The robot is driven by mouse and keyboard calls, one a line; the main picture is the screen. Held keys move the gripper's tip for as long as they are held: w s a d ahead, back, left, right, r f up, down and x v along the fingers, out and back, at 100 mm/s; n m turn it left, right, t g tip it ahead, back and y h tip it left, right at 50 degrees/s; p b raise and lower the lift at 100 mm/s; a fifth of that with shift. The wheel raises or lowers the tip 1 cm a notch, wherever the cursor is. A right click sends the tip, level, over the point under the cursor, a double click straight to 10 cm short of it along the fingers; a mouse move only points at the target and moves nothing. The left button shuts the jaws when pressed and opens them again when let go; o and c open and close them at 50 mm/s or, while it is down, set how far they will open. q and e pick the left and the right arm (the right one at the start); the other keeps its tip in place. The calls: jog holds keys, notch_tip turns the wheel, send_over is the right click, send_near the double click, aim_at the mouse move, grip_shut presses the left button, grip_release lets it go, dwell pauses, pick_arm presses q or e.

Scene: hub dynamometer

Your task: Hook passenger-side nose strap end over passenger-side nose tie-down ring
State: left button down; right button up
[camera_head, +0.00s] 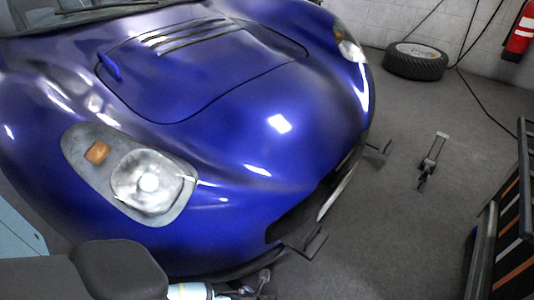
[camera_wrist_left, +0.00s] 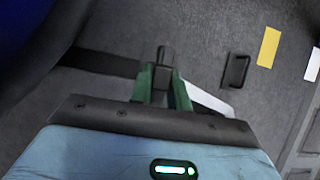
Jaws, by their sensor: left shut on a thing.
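In the left wrist view my left gripper (camera_wrist_left: 163,84) has its green-edged fingers shut on a small dark piece, which looks like the strap end (camera_wrist_left: 164,56). A dark strap (camera_wrist_left: 100,62) runs from the fingers to the left, towards the car. A dark rectangular loop (camera_wrist_left: 236,71), which looks like the tie-down ring, lies on the floor to the right of the fingers, apart from the held piece. In the head view my left gripper (camera_head: 246,291) is low at the bottom edge, beside the car's nose, and partly cut off. My right gripper is not in view.
The blue car (camera_head: 240,100) fills the left and middle. Dark brackets (camera_head: 312,240) stick out under its nose. A small floor fixture (camera_head: 432,157) and a tyre (camera_head: 416,61) stand beyond. A dark cabinet (camera_head: 510,220) is at right. Yellow (camera_wrist_left: 268,46) and white floor marks lie near the loop.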

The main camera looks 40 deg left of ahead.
pick_arm(q)
jog(key=c, duration=1.3)
grip_release()
jog(key=shift+o, duration=0.2)
jog(key=p+v, duration=0.4)
jog(key=v, duration=0.3)
jog(key=shift+s+r+p, duration=0.15)
jog(key=shift+r+p, duration=0.15)
jog(key=shift+r, duration=0.05)
jog(key=shift+s+f, duration=0.1)
